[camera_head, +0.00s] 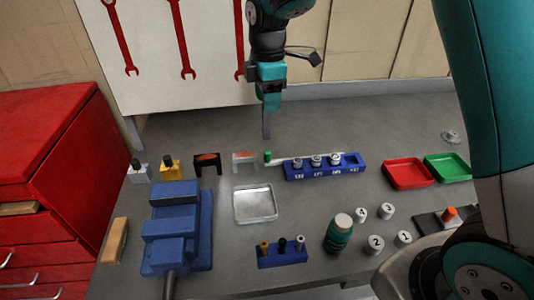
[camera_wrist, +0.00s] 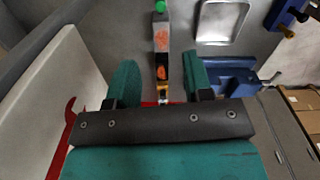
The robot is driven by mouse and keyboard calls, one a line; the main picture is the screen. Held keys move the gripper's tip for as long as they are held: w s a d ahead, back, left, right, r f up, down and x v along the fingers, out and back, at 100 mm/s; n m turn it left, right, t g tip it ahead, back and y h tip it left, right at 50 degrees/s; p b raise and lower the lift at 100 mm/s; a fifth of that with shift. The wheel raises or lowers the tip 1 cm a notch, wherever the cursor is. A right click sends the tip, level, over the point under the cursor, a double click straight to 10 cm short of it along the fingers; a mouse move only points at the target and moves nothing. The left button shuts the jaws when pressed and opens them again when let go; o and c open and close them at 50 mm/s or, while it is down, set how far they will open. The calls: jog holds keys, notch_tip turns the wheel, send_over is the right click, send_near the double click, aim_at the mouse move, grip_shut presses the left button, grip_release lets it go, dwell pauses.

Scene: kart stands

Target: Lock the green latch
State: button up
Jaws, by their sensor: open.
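A small upright green knob (camera_head: 267,156), which looks like the green latch, stands just right of a grey block with an orange mark (camera_head: 244,158). A thin pale bar runs right from beside the knob. Whether the latch is locked cannot be told.
A black block (camera_head: 207,161), a yellow block (camera_head: 169,169) and a white block stand left. A blue rack (camera_head: 325,171) stands right. A metal tray (camera_head: 255,218) and blue vise (camera_head: 177,228) are in front. Red (camera_head: 408,187) and green (camera_head: 447,174) trays are far right. A tool panel stands behind.

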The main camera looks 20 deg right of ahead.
aim_at(267, 152)
notch_tip(267, 152, down, 17)
jog(key=p, duration=0.2)
jog(key=shift+p, duration=0.3)
